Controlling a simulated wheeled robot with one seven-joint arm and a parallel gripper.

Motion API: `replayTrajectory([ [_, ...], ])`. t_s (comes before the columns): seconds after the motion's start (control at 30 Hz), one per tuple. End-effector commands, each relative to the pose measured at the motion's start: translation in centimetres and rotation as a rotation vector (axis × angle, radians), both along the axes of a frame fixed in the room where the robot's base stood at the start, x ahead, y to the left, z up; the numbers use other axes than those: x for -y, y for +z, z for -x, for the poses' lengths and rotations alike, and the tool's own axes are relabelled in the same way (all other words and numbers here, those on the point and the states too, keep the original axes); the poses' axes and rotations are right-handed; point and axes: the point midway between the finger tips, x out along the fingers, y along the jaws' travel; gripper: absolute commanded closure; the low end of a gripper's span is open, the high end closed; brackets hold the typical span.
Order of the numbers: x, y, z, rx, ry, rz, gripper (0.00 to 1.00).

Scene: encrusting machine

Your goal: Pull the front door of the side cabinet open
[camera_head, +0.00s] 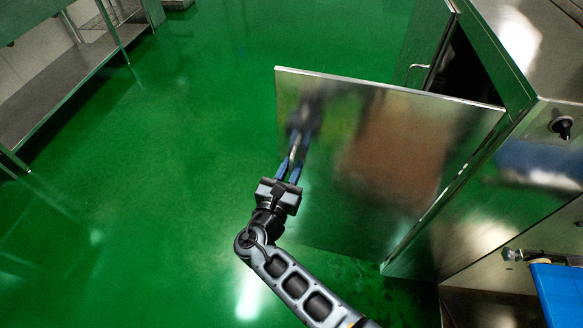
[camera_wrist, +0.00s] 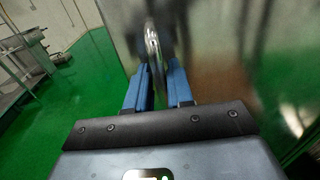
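The front door (camera_head: 340,110) of the side cabinet is a shiny steel panel. It stands swung out from the cabinet body (camera_head: 500,50) at the right, with its free edge at the left. A metal handle (camera_head: 294,150) is near that free edge. My gripper (camera_head: 290,170) is at the handle, with its blue fingers on either side of it. The door (camera_wrist: 225,50) fills the right of that view. The lower part of the handle is hidden between the fingers.
Another steel door (camera_head: 425,35) with a handle stands ajar behind, beside a dark opening. A steel table (camera_head: 60,85) is at the upper left. A blue belt (camera_head: 560,290) is at the lower right. The green floor (camera_head: 170,190) left of the door is clear.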

Motion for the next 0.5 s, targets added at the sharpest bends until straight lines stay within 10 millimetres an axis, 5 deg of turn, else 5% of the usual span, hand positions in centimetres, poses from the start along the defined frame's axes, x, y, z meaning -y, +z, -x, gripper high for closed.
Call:
replayTrajectory([
  [0.33, 0.0, -0.1, 0.2, -0.001, -0.001, 0.001, 0.71],
  [0.5, -0.8, -0.2, 2.0, -0.002, 0.001, -0.001, 0.71],
])
